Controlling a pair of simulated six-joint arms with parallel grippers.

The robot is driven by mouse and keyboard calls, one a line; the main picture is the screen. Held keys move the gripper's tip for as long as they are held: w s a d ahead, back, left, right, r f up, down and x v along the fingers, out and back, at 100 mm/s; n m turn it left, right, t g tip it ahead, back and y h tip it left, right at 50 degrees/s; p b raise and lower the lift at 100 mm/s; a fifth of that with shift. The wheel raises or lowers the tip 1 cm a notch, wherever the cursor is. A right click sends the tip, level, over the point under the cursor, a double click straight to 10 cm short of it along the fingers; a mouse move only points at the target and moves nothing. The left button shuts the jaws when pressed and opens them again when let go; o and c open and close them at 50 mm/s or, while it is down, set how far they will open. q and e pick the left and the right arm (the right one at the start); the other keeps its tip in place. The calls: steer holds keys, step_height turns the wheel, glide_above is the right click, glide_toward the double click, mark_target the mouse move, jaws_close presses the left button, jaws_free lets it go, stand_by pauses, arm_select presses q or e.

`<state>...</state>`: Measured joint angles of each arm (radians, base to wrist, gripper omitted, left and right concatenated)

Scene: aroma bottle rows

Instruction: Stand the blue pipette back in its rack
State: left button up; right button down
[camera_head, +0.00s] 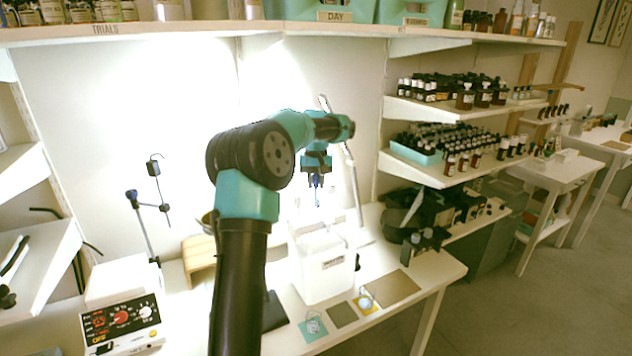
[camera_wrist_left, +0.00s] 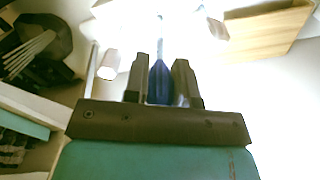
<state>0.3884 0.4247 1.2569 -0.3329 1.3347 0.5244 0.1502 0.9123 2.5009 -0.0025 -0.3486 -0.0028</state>
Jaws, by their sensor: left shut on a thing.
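My left gripper (camera_head: 317,176) is shut on the blue pipette (camera_head: 317,190) and holds it in the air, tip down, above a white labelled box (camera_head: 322,274). In the left wrist view the blue pipette (camera_wrist_left: 160,82) sits between the two dark fingers of my left gripper (camera_wrist_left: 160,80), its thin pale tip pointing away. I cannot tell for sure which thing is the pipette's rack. A wooden stand (camera_head: 198,268) is left of the white box, partly hidden by my left arm. My right gripper is not in view.
A red-and-black control panel (camera_head: 122,322) stands at the front left. A thin metal stand (camera_head: 146,228) rises behind it. Small mats (camera_head: 342,314) lie in front of the white box. A microscope-like device (camera_head: 428,240) is at right, below shelves of bottles (camera_head: 450,140).

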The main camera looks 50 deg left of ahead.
arm_select(q)
steer(key=shift+f, duration=2.6)
stand_by(0.5)
steer(key=o, duration=0.7)
steer(key=shift+c, duration=0.2)
steer(key=shift+r, duration=0.1)
steer(key=shift+r, duration=2.4)
steer(key=shift+r, duration=0.1)
steer(key=shift+r, duration=2.4)
steer(key=shift+f, duration=0.1)
